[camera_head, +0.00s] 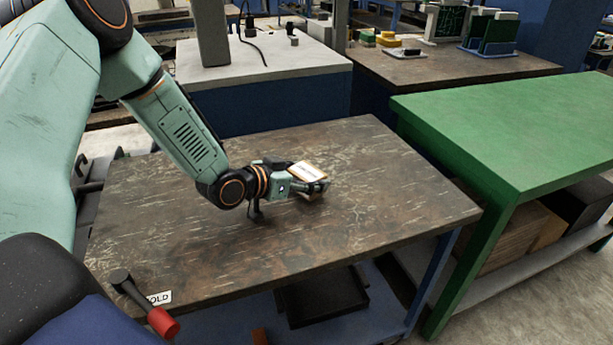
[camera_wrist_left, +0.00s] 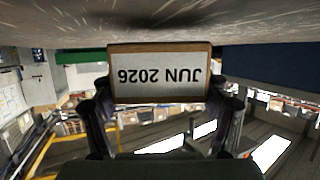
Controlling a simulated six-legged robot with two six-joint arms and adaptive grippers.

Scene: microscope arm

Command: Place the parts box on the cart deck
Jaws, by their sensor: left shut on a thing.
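The parts box (camera_head: 307,170) is a small tan box with a white label, held over the worn brown cart deck (camera_head: 370,200). In the left wrist view the box (camera_wrist_left: 158,73) shows its label reading "JUN 2026", upside down, between the two fingers. My left gripper (camera_head: 310,186) is shut on the box, near the middle of the deck. I cannot tell whether the box touches the deck. My right gripper is not in view.
A green table (camera_head: 510,120) stands to the right of the cart. A blue-sided bench with a pale top (camera_head: 270,62) stands behind it. A red-tipped handle (camera_head: 162,322) is at the near left corner. Much of the deck around the box is clear.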

